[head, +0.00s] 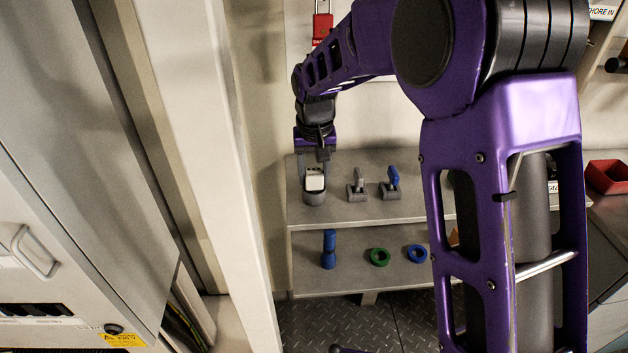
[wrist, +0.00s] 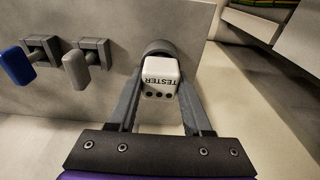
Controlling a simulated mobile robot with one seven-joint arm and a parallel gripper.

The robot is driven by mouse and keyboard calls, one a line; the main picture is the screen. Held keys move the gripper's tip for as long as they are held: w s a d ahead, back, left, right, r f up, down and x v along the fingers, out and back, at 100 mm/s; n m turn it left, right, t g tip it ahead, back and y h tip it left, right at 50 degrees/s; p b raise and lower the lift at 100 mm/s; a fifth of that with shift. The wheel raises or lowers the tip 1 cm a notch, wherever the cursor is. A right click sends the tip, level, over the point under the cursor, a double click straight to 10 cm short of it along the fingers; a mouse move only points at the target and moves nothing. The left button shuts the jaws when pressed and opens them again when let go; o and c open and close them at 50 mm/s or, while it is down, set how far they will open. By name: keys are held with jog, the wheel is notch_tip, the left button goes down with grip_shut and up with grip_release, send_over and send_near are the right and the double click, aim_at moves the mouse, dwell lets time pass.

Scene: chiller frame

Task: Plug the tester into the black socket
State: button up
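The tester (wrist: 161,76) is a small white block with dark lettering and several black dots on one end. It sits at a round grey holder (head: 314,197) on the upper shelf, at its left end. In the head view the tester (head: 315,180) shows between the fingers of my gripper (head: 314,175). In the wrist view the fingers of my gripper (wrist: 161,92) flank it closely, with no clear gap; I cannot tell whether they press on it. A round black fitting (head: 114,329) is on the cabinet at lower left; I cannot tell whether it is the black socket.
Right of the tester stand a grey-handled piece (head: 357,184) and a blue-handled piece (head: 391,183). The lower shelf holds a blue cylinder (head: 328,249), a green ring (head: 379,257) and a blue ring (head: 417,253). A pale upright post (head: 215,160) stands between shelf and cabinet (head: 70,230).

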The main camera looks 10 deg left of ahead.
aim_at(314, 172)
jog(key=c, duration=0.6)
notch_tip(314, 172, up, 10)
jog(key=shift+r+p, duration=0.1)
jog(key=shift+p, duration=0.85)
